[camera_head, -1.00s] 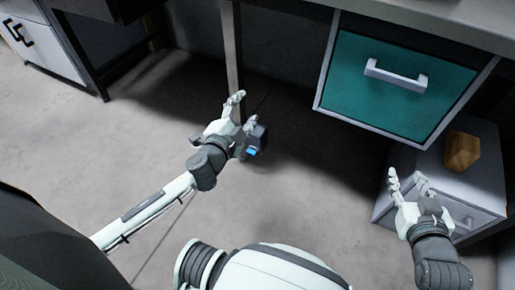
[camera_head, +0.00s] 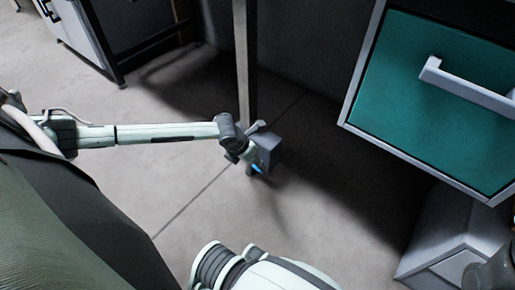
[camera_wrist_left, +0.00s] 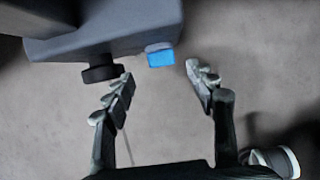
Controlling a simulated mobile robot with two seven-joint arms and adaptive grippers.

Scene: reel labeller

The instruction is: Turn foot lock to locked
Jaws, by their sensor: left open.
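The foot lock's small blue tab (camera_head: 257,168) sits on a grey block (camera_head: 268,146) at the foot of the table leg. In the left wrist view the blue tab (camera_wrist_left: 161,56) sticks out from the underside edge of the grey block (camera_wrist_left: 110,30), beside a dark round knob (camera_wrist_left: 102,73). My left gripper (camera_wrist_left: 160,73) is open, its fingertips on either side of the blue tab and slightly short of it, with no clear contact. In the head view my left gripper (camera_head: 250,150) is at the block and partly covers it. My right gripper's fingers are not visible.
A metal table leg (camera_head: 245,70) rises above the block. A teal drawer (camera_head: 430,90) with a light handle hangs at upper right, and a grey cabinet (camera_head: 435,235) stands at lower right. The floor (camera_head: 190,200) left of the block is clear.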

